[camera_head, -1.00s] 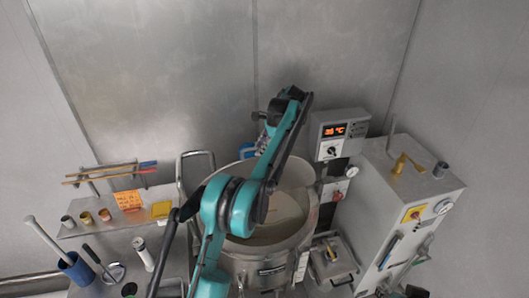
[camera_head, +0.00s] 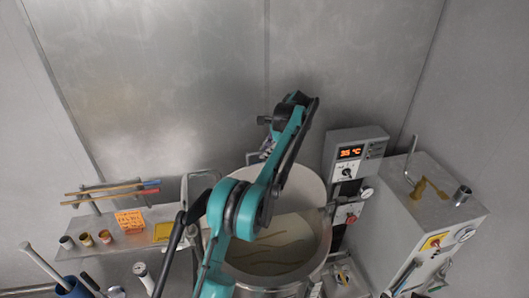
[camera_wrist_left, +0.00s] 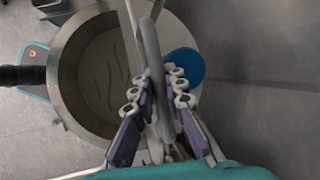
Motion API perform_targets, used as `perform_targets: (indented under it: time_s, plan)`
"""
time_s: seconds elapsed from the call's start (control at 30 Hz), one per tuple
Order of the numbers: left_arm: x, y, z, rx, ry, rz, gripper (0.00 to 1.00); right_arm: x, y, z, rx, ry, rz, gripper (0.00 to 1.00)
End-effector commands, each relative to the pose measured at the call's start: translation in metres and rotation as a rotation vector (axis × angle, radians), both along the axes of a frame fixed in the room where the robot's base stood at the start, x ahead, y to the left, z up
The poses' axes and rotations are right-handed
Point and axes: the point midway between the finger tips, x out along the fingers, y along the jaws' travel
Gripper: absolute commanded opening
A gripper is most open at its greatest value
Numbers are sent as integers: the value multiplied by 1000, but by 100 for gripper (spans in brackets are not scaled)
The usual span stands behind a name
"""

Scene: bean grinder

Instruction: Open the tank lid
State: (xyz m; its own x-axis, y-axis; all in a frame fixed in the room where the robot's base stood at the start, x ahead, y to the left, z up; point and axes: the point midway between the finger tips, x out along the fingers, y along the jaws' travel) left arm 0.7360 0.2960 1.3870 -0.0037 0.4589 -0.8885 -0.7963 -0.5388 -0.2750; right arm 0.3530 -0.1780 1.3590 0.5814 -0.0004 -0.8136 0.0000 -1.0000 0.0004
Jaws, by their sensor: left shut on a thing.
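The tank (camera_head: 318,262) is a round metal vessel in the middle of the head view, its mouth uncovered and a pale liquid with darker streaks inside. It also shows at left in the left wrist view (camera_wrist_left: 67,92). My left arm reaches over the tank, and my left gripper (camera_wrist_left: 157,108) is at its back edge, mostly hidden behind my arm in the head view. The gripper is shut on a grey curved bar, the handle (camera_wrist_left: 149,45), in the wrist view. The lid seems to stand steeply on edge at this handle; its full outline cannot be told. My right gripper is not in view.
A control box (camera_head: 352,152) reading 35 °C stands right of the tank, with a grey cabinet (camera_head: 425,218) farther right. A shelf (camera_head: 125,246) with small cups and an orange note is at left. A metal wall closes the back.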

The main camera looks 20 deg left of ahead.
Motion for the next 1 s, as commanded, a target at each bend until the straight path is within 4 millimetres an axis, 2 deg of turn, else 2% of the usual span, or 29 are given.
perform_targets:
  time_s: [0.07, 0.1, 0.17, 0.2, 0.57, 0.83, 1.0]
  plan:
    - [0, -1, 1, 0, -1, -3, 0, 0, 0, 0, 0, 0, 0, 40]
    - [0, -1, 1, 0, -1, -3, 14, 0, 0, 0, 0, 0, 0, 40]
    - [0, -1, 1, 0, -1, -3, 30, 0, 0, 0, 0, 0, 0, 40]
    - [0, -1, 1, 0, -1, -3, 33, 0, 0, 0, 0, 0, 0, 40]
    - [0, -3, 6, 1, 0, -2, 33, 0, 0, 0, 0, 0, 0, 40]
    - [0, -25, 46, 1, 0, -2, 33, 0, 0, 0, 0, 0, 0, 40]
    - [1, -33, 62, 1, 0, -3, 33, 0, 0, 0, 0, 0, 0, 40]
